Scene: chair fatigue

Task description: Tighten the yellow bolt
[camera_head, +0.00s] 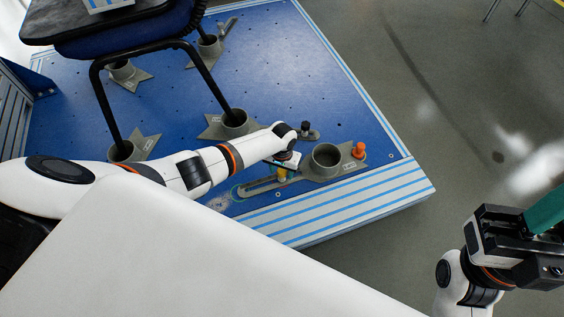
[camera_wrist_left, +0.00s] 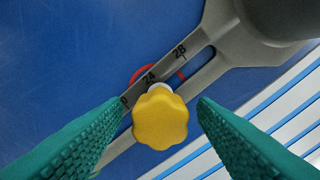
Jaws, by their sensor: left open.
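The yellow bolt (camera_wrist_left: 160,117) has a lobed knob head and sits at the slotted arm of a grey metal bracket (camera_wrist_left: 222,40). In the left wrist view it lies between the two green ridged fingers of my left gripper (camera_wrist_left: 160,125), which is open, with gaps on both sides. In the head view a small part of the yellow bolt (camera_head: 282,173) shows below my left gripper (camera_head: 287,163), and the wrist hides the rest. My right gripper (camera_head: 530,235) is at the lower right, away from the platform; its fingertips are cut off by the frame edge.
The blue platform (camera_head: 300,60) has striped edges and carries several grey cup brackets. An orange knob (camera_head: 359,150) and a black knob (camera_head: 305,128) stand near the bolt. A chair (camera_head: 130,40) stands in the cups at left. The floor (camera_head: 450,100) at right is clear.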

